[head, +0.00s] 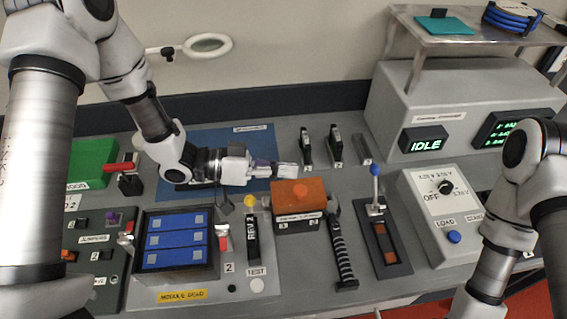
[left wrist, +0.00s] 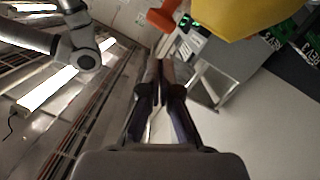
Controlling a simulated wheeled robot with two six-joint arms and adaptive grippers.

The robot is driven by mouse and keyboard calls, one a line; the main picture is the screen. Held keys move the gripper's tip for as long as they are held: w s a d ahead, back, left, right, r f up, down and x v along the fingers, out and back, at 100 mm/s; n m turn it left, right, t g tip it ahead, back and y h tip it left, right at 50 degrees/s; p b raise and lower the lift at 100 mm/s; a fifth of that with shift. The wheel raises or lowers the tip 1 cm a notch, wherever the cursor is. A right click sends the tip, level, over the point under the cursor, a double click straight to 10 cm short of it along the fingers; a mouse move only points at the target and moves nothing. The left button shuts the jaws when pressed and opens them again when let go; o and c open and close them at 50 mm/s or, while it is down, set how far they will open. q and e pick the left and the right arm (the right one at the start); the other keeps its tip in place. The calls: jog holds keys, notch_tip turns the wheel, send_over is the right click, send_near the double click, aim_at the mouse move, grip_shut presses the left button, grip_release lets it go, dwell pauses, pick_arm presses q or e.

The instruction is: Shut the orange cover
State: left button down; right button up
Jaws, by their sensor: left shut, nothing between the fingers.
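The orange cover (head: 316,190) is on a small grey labelled box (head: 298,225) near the middle of the bench in the head view. A darker orange-red round spot shows within the orange area; I cannot tell how far the cover is tilted. My left gripper (head: 290,172) is shut and empty, pointing right, just behind the cover in the picture. I cannot tell if it touches it. In the left wrist view its closed fingers (left wrist: 160,82) point up the picture. An orange piece and a large yellow shape show at the top there, both cut off. My right gripper is out of view.
A battery module with blue cells (head: 176,240) sits left of the cover. Black upright parts (head: 334,145) stand behind. A grey console (head: 440,215) is further right.

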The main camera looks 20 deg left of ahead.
aim_at(287, 197)
pick_arm(q)
jog(key=shift+s+d+f+b, duration=0.35)
jog(key=shift+s+f, duration=0.3)
jog(key=shift+s, duration=0.3)
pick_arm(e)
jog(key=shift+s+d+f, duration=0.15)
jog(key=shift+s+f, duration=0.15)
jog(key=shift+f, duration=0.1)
pick_arm(q)
jog(key=shift+d+r+p, duration=0.1)
jog(key=shift+r+p, duration=0.3)
jog(key=shift+p, duration=0.05)
notch_tip(287, 197, up, 3)
jog(key=p, duration=0.3)
jog(key=shift+r, duration=0.2)
jog(key=s+v, duration=0.1)
jog(key=v, duration=0.9)
jog(key=shift+b, duration=0.45)
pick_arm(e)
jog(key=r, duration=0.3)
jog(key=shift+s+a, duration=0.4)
